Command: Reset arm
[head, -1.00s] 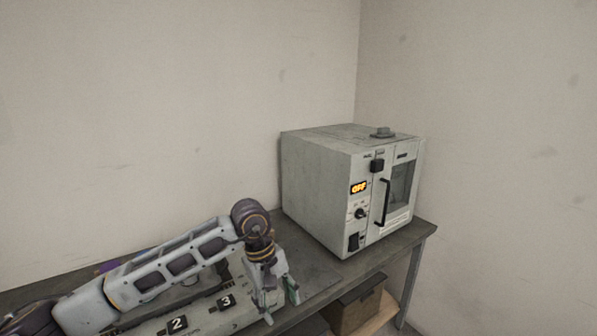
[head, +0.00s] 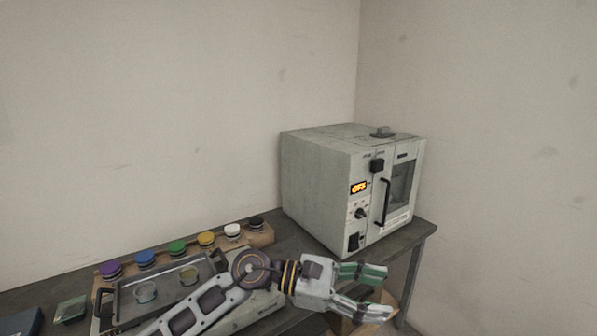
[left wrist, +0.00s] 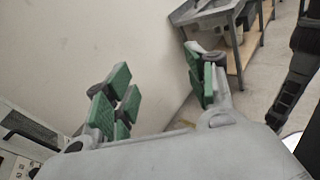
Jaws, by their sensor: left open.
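My left gripper (head: 372,289) reaches in from the bottom left in the head view and points to the right, over the front edge of the table. Its green-padded fingers are apart with nothing between them. In the left wrist view the gripper (left wrist: 155,95) is open and empty, with the wall and floor beyond it. My right gripper is not in the head view.
A grey oven (head: 318,192) with a lit OFF display stands at the table's (head: 412,236) right end. A wooden rack (head: 262,238) of several coloured-lid jars and a metal tray (head: 122,290) lie left of it. A box (head: 343,325) is under the table.

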